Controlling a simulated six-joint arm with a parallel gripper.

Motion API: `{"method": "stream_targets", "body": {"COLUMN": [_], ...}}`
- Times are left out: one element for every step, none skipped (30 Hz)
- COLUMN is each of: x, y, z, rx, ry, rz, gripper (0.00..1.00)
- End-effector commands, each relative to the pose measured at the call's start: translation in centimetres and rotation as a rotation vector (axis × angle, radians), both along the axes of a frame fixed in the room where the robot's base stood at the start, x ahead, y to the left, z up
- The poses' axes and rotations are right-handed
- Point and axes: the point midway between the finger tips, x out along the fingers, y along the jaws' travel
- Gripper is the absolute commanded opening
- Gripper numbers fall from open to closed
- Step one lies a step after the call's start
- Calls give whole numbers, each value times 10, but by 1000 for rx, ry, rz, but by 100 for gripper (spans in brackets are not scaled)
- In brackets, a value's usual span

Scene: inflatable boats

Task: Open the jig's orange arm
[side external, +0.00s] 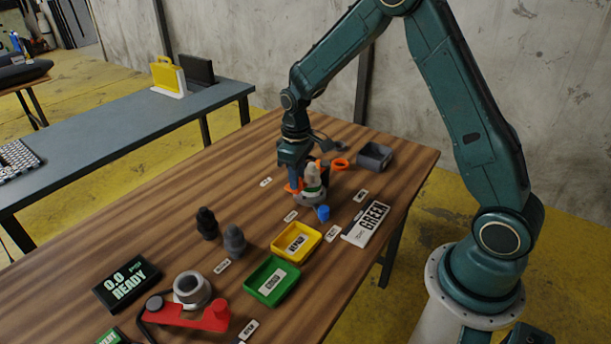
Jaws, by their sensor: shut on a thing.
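The jig (310,200) stands toward the far right of the wooden table. It has a grey round base, and a pale upright piece with a green band (313,188) sits in it. The jig's orange arm (289,188) shows at the left side of the jig, partly hidden by my gripper. My gripper (295,188) points down at the left of the pale piece, with its fingers shut on the orange arm. The fingertips and the exact contact are small and partly covered. A blue knob (323,212) is at the jig's front.
An orange ring (341,164) and a grey bin (374,155) are behind the jig. A red tool (190,318) lies in front. The table's left middle is clear.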

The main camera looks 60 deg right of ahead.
Motion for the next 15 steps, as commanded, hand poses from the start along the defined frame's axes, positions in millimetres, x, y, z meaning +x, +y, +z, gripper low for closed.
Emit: {"method": "stream_targets", "body": {"x": [1, 1, 2, 3, 4, 5, 6, 8, 9, 11, 12, 14, 16, 17, 20], "y": [0, 0, 0, 0, 0, 0, 0, 0, 0, 0, 0, 0, -1, -1, -1], "z": [0, 0, 1, 1, 1, 1, 1, 1, 1, 1, 1, 1, 1, 1, 1], "rx": [1, 1, 1, 1, 1, 1, 0, 0, 0, 0, 0, 0, 0, 0, 0], "ry": [0, 0, 0, 0, 0, 0, -1, -1, -1, -2, -2, -2, -2, -1, -1], "rz": [-4, -8, -14, -20, -26, -35, -42, -51, -63, -73, -84, -99, -111, -124, -141], "gripper": [0, 0, 0, 0, 0, 0, 0, 0, 0, 0, 0, 0, 0, 0, 0]}}
